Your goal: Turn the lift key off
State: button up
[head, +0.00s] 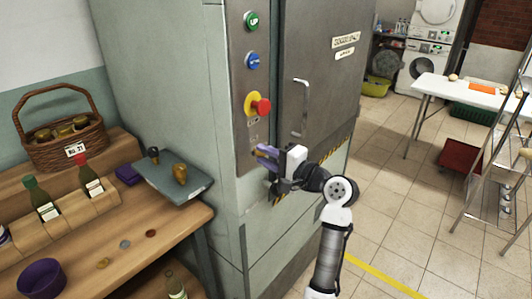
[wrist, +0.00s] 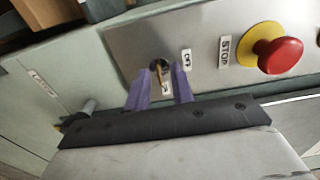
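The lift key (wrist: 158,72) is a small brass-coloured key in a round dark lock on the steel control panel (wrist: 130,45), seen in the wrist view. A small label sits just below the lock and another to its right. My gripper (wrist: 161,80) has two purple fingers, apart, one on each side of the key in the picture. A gap shows between the key and each finger; I cannot tell how deep the fingers reach. In the head view my gripper (head: 266,152) is at the lower panel and hides the key.
A red stop button on a yellow collar (wrist: 277,50) sticks out right of the key. In the head view, green UP (head: 252,21) and blue (head: 253,61) buttons are above it. A lift door handle (head: 301,107) is to the right. A wooden bench (head: 130,240) stands left.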

grip_shut()
jog(key=shift+f+b, duration=0.1)
jog(key=shift+b, duration=0.2)
jog(key=n+b, duration=0.3)
jog(key=shift+f+n+b, duration=0.15)
jog(key=shift+n+b, duration=0.15)
jog(key=shift+b, duration=0.1)
jog(key=n+b, duration=0.4)
jog(key=shift+n+b, duration=0.3)
jog(key=n+b, duration=0.6)
jog(key=shift+r+n+b, duration=0.2)
jog(key=shift+n+b, duration=1.1)
jog(key=shift+n, duration=0.6)
